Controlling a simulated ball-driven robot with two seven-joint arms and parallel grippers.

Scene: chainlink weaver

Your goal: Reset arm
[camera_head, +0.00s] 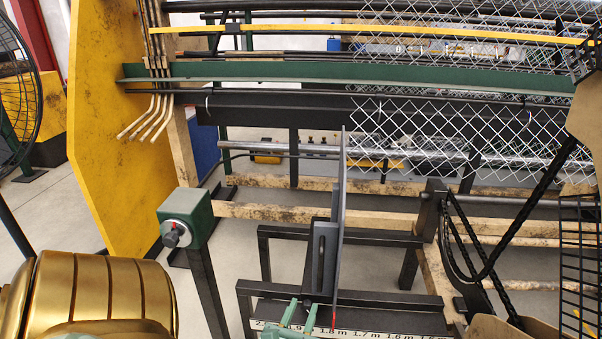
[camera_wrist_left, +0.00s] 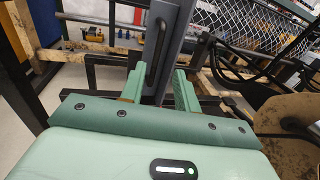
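My left gripper (camera_head: 301,313) shows at the bottom of the head view, with only its pale green fingers and part of its body in the picture. In the left wrist view the two green fingers (camera_wrist_left: 159,82) stand apart with nothing held between them. A dark grey upright plate with a black handle (camera_head: 325,258) stands just beyond the fingertips. It also shows in the left wrist view (camera_wrist_left: 163,45), in line with the gap between the fingers. My right gripper is in neither view.
A chain-link mesh (camera_head: 440,125) hangs across the machine's bars at the back right. A yellow panel (camera_head: 105,120) stands at left. A green box with a knob (camera_head: 186,218) sits on a post. A measuring scale (camera_head: 360,333) runs along the bottom. Dark rails surround the plate.

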